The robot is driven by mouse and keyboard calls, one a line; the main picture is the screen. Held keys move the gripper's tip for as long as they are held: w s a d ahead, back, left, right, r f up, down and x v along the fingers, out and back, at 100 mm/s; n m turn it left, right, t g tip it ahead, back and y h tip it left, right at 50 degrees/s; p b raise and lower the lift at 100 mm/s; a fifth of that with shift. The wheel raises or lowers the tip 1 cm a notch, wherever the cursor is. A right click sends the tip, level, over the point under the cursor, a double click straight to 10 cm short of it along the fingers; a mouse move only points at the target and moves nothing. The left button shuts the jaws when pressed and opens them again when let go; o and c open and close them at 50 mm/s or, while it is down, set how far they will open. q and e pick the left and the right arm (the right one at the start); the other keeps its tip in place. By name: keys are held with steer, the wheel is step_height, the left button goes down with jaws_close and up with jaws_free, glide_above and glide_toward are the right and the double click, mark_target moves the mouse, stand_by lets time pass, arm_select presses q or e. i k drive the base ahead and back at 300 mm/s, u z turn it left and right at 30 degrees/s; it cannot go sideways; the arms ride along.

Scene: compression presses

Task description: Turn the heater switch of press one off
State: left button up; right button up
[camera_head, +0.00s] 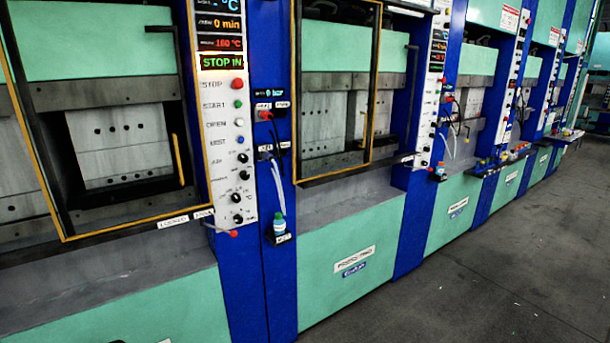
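The nearest press (95,130) fills the left of the view, behind a yellow-edged guard door; I cannot read its name. The second press (340,110) has a plate that seems to read "PRESS TWO". The nearest press's control panel (215,140) is a tall white strip with displays on top, one reading "STOP IN". Below are a red stop button (237,83), green start button (238,104), white open button (239,122) and blue button (240,141). Several black rotary knobs (244,175) sit lower. Which one is the heater switch, and its position, is too small to tell. Neither gripper shows.
A blue column (275,170) beside the panel carries a red knob (265,115), hoses and a small bottle (279,224). More presses recede to the right, with small objects on a ledge (500,160). The grey floor (500,270) at the right is clear.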

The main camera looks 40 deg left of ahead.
mark_target(244, 174)
steer(key=z, duration=0.25)
steer(key=i, duration=0.8)
steer(key=u, duration=0.7)
steer(key=i, duration=0.75)
steer(key=u, duration=0.85)
